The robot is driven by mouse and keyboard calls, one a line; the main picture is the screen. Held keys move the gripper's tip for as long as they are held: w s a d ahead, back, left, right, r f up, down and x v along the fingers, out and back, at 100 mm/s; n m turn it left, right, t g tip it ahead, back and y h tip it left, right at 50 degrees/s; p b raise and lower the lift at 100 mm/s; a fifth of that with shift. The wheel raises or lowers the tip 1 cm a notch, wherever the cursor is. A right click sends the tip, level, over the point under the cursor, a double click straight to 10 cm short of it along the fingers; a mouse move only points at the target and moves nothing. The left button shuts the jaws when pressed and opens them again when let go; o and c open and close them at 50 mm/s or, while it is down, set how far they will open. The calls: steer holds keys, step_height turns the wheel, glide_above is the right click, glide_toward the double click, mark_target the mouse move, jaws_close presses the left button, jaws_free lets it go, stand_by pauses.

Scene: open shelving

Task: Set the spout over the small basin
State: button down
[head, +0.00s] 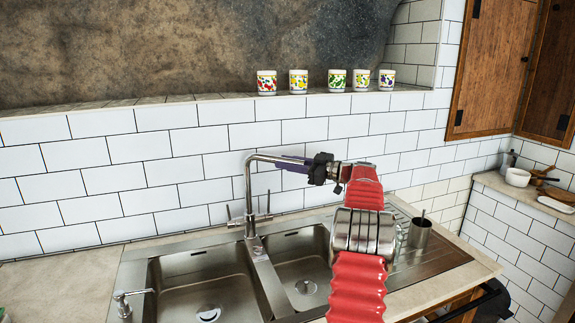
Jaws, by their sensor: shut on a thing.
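The metal tap (249,205) stands behind the two sinks, upright, with a handle on each side of its base. Its spout (265,157) bends at the top and points right, on the side of the small basin (290,272). My gripper (291,163) is shut on the spout, with its fingers along the spout's outer part. The spout's tip is hidden by the gripper. My red arm covers the right part of the small basin.
The large basin (182,268) lies left of the small one. A soap dispenser (122,303) stands at the front left. A metal cup (419,233) stands on the drainer at right. Several painted cups (299,81) line the ledge above the white tiles.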

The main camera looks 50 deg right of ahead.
stand_by(0.4)
steer(key=c, duration=1.6)
jaws_free()
steer(key=shift+o, duration=0.2)
steer(key=shift+s, duration=0.1)
steer(key=v, duration=1.3)
steer(key=shift+s, duration=0.25)
steer(key=shift+d, duration=0.1)
